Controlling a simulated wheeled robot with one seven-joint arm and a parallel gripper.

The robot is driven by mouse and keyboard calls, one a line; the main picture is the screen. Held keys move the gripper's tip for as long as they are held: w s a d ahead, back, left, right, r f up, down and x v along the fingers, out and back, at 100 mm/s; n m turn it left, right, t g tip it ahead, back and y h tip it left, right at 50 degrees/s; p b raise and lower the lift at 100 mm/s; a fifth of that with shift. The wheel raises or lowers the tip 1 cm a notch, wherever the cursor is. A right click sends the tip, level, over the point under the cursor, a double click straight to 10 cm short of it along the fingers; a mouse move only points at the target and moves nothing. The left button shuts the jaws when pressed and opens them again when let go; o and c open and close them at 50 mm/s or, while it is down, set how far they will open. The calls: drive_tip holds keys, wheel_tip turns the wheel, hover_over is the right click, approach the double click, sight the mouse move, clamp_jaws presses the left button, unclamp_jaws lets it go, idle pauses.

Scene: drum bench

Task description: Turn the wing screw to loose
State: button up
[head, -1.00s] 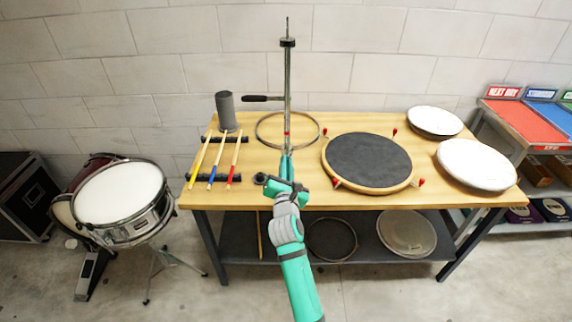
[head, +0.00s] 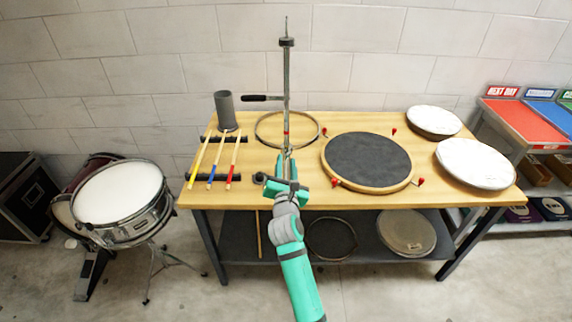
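An upright metal stand rod (head: 287,80) rises from the back of the workbench, with a dark collar (head: 287,42) near its top and a black handle (head: 262,98) sticking out left. A red mark (head: 287,133) shows low on the rod. I cannot make out the wing screw; it is too small or hidden. My teal gripper (head: 286,158) is at the lower end of the rod in the picture, its fingers pointing away from me. The fingers overlap the rod's foot, so I cannot tell whether they touch or grip anything.
The bench (head: 470,200) holds a thin hoop (head: 262,118) around the rod's foot, sticks (head: 233,160) and a grey cylinder (head: 225,110) left, and a dark round pad (head: 368,160) and white drumheads (head: 476,163) right. A snare drum (head: 120,196) stands left of the bench.

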drive_tip(key=shift+s, duration=0.1)
drive_tip(key=s, duration=1)
drive_tip(key=shift+s, duration=0.3)
drive_tip(key=shift+a, duration=0.1)
